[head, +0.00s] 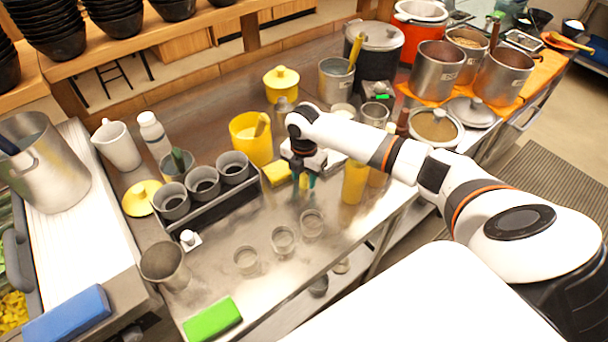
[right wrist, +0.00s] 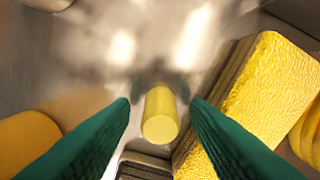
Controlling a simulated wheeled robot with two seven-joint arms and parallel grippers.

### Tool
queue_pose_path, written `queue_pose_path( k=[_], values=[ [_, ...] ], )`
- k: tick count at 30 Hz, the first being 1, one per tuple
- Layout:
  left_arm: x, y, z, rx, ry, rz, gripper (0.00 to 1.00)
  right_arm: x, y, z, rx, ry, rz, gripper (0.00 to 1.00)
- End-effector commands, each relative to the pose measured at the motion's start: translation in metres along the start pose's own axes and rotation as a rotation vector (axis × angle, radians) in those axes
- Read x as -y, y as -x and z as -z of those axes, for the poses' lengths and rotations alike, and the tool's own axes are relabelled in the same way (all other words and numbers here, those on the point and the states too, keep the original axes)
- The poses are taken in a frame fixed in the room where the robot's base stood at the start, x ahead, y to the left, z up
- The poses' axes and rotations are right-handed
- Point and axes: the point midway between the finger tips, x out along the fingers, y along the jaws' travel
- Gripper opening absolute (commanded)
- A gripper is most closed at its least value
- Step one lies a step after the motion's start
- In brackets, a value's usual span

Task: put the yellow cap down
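The small yellow cap (right wrist: 160,115) is a short cylinder in the right wrist view. It sits between the two green fingertips of my right gripper (right wrist: 160,103), with a narrow gap on each side. It appears to stand on the shiny metal counter, though contact with the counter is hard to tell. In the head view my right gripper (head: 305,183) points down just above the counter, right of the yellow sponge (head: 277,173). I cannot make out the cap there. My left gripper is not in view.
The sponge is close beside the right finger in the right wrist view (right wrist: 252,100). A yellow container (head: 251,140) stands behind it and yellow bottles (head: 355,182) stand to the right. Several glass cups (head: 283,240) stand in front. A rack of grey cups (head: 233,169) is left.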

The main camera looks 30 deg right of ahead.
Motion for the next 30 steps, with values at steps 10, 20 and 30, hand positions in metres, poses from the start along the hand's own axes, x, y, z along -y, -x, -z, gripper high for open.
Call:
queue_pose_path(
  k=[10, 20, 30],
  values=[
    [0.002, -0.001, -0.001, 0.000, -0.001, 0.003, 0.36, 0.001, 0.009, 0.001, -0.001, 0.000, 0.002, 0.42],
    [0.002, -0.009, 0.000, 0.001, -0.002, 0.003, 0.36, 0.002, 0.075, 0.001, -0.002, 0.000, 0.005, 0.42],
    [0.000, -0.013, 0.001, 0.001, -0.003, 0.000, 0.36, 0.001, 0.121, 0.000, 0.001, 0.000, 0.002, 0.42]
  ],
)
